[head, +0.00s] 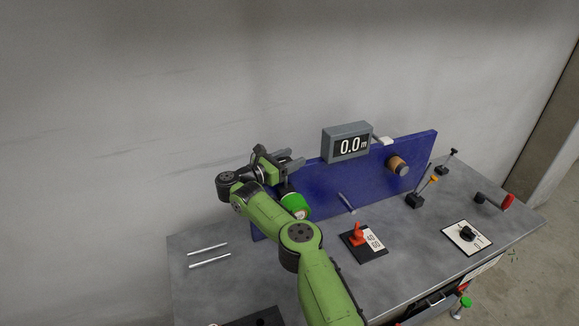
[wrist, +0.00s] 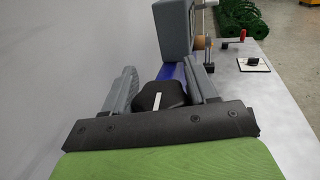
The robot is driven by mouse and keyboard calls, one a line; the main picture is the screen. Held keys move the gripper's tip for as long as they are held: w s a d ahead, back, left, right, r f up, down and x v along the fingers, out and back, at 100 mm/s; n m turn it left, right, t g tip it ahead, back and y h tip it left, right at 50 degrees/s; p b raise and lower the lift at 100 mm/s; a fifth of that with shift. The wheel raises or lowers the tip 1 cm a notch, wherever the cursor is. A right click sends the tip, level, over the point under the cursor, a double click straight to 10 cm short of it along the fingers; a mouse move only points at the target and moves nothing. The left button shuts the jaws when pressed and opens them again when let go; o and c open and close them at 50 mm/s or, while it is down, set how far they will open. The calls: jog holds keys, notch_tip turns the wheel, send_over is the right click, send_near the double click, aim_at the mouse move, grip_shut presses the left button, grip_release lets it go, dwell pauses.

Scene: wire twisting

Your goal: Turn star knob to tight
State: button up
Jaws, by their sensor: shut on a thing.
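The black star knob (wrist: 160,95) with a white pointer bar shows in the wrist view, between the two grey fingers of my gripper (wrist: 163,88). The fingers are shut on the knob from its two sides. In the head view my gripper (head: 288,163) is at the upper left end of the blue panel (head: 325,187). The knob is hidden by the gripper and arm there. The white bar leans slightly right at its top in the wrist view. I cannot see any tight marking.
A grey display (head: 346,144) reading 0.0 m stands above the panel. A green spool (head: 295,205) is below my gripper. A copper-coloured spool (head: 397,166) is on the panel's right. A red switch (head: 357,236) and a black dial (head: 467,233) sit on the grey table (head: 215,295). Two metal rods (head: 208,256) lie at left.

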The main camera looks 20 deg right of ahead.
jog(key=shift+s+m+g+b, duration=0.1)
jog(key=shift+m+g+b, duration=0.3)
jog(key=shift+g+b, duration=0.2)
jog(key=o, duration=1)
jog(key=shift+c, duration=0.2)
jog(key=b+v, duration=0.2)
jog(key=v, duration=1.3)
jog(key=shift+a, duration=0.3)
jog(key=shift+d+f, duration=0.1)
